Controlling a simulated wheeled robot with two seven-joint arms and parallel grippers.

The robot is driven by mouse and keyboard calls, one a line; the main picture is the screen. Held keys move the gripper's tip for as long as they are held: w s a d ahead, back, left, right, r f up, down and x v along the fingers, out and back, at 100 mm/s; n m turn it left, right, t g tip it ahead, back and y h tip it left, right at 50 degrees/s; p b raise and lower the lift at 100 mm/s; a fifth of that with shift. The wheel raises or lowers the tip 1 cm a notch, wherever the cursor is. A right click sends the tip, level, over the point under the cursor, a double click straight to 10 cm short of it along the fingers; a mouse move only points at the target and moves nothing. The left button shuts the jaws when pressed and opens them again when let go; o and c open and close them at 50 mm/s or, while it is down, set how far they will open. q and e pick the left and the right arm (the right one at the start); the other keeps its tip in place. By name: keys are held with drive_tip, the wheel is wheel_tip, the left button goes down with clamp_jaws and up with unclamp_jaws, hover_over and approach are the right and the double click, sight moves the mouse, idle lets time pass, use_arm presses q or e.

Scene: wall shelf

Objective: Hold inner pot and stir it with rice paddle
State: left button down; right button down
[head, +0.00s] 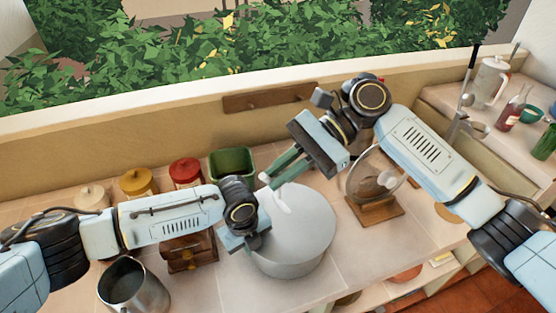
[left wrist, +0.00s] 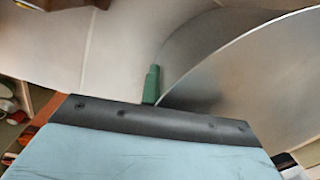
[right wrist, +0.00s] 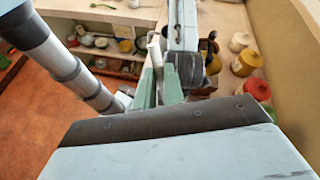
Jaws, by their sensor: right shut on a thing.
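The grey inner pot (head: 300,240) stands upright on the counter in the middle of the head view. Its curved wall fills the right of the left wrist view (left wrist: 255,75). My left gripper (head: 250,243) is at the pot's left side; one green fingertip shows by the wall, the other is hidden. My right gripper (head: 279,172) is above the pot's far left rim, shut on the white rice paddle (head: 283,204). The paddle slants down over the pot opening. It also shows between the fingers in the right wrist view (right wrist: 154,50).
A metal pitcher (head: 133,287) stands at front left. A wooden box (head: 182,254), lidded red (head: 186,172) and yellow (head: 138,181) jars and a green container (head: 232,163) are left of and behind the pot. A wooden stand (head: 375,208) with a glass piece is close on the right.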

use_arm(q)
drive_tip(key=shift+w+d+r, duration=0.1)
drive_tip(key=shift+d+r, duration=0.05)
drive_tip(key=shift+r, duration=0.1)
use_arm(e)
drive_tip(key=s+d+f+n+t+h, duration=0.2)
drive_tip(key=s+f+n+t+h, duration=0.4)
drive_tip(key=s+n+h, duration=0.3)
drive_tip(key=shift+s+d+f+n+h, duration=0.4)
drive_tip(key=shift+f+n, duration=0.25)
drive_tip(key=shift+n, duration=1.25)
use_arm(q)
drive_tip(key=c, duration=1.6)
unclamp_jaws()
drive_tip(key=shift+f, duration=0.15)
use_arm(e)
drive_tip(key=shift+s, duration=0.1)
use_arm(q)
drive_tip(key=r, duration=0.7)
drive_tip(key=shift+s+a, duration=0.2)
drive_tip(key=shift+a, duration=0.05)
drive_tip(key=shift+r, duration=0.65)
use_arm(e)
drive_tip(key=shift+s+f, duration=0.1)
